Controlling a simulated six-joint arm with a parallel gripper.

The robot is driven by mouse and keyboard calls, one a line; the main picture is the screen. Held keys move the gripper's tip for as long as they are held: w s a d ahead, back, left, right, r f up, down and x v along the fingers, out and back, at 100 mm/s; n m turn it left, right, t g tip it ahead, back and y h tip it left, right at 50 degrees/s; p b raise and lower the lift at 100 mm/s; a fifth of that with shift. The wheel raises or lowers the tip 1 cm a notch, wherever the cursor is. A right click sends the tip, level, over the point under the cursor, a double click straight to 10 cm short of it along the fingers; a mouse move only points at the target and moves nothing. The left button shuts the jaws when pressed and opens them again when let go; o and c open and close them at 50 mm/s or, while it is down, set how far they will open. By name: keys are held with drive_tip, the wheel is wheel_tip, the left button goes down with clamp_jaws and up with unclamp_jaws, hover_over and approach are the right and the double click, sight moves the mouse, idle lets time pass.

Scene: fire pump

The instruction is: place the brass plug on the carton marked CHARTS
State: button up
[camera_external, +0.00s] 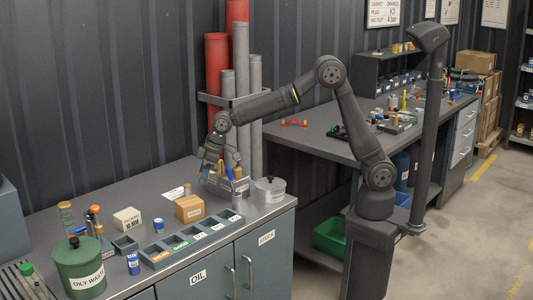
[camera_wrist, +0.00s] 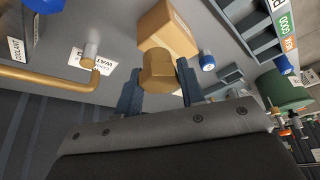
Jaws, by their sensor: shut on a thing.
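The brass plug (camera_wrist: 158,72), a faceted golden piece, is between the fingers of my gripper (camera_wrist: 157,80) in the wrist view. The jaws are shut on it. In the external view my gripper (camera_external: 212,152) is above the back of the near bench, and I cannot make out the plug there. A brown carton (camera_external: 189,208) stands on the bench, in front of and below my gripper; it also shows just beyond the plug in the wrist view (camera_wrist: 177,22). A paler carton (camera_external: 127,219) stands to its left. I cannot read CHARTS on either carton.
A row of labelled bins (camera_external: 185,243) lies along the bench front. A caddy of tools (camera_external: 228,185) and a lidded pot (camera_external: 270,190) are close to my gripper on the right. A green OILY WASTE can (camera_external: 80,268) stands at left. Upright pipes (camera_external: 242,90) rise behind.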

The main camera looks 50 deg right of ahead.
sight(196, 201)
drive_tip(key=shift+s+a+f, duration=0.2)
drive_tip(key=shift+a+f, duration=0.2)
drive_tip(key=shift+a, duration=0.25)
drive_tip(key=shift+s+a+f, duration=0.15)
drive_tip(key=shift+a+f, duration=0.25)
drive_tip(key=shift+a, duration=0.2)
drive_tip(key=shift+f, duration=1.95)
drive_tip(key=shift+f, duration=0.15)
drive_tip(key=o, duration=1)
drive_tip(key=v, duration=1.2)
